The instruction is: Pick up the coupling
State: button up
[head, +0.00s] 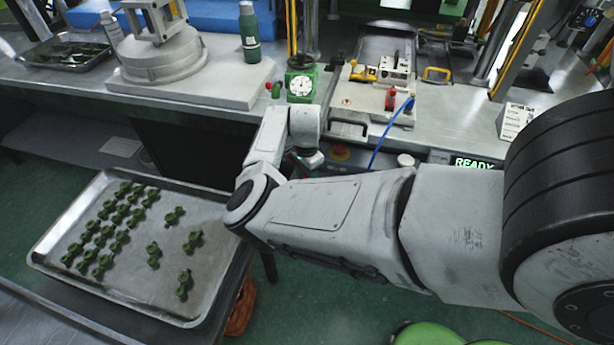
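Several small green pieces, which look like the couplings, lie on a metal tray (213,298) at the lower left. Most sit close together in rows on the tray's left side. A few lie apart towards the right, among them one coupling (184,283) near the front and another coupling (153,254) left of it. Which one the task means, I cannot tell. My arm reaches in from the right, bends beside the tray's right edge, and its wrist points back towards the bench. My gripper is hidden behind my forearm, so I cannot see its fingers or anything in them.
A metal workbench (225,98) runs across the back. It carries a round white machine base (160,60), a green bottle (249,35), a dial gauge (300,84) and a fixture with a blue hose (383,135). A lit READY display (473,162) shows at the right. The tray's right half is mostly bare.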

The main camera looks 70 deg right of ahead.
grip_shut()
jog(key=shift+r, duration=0.15)
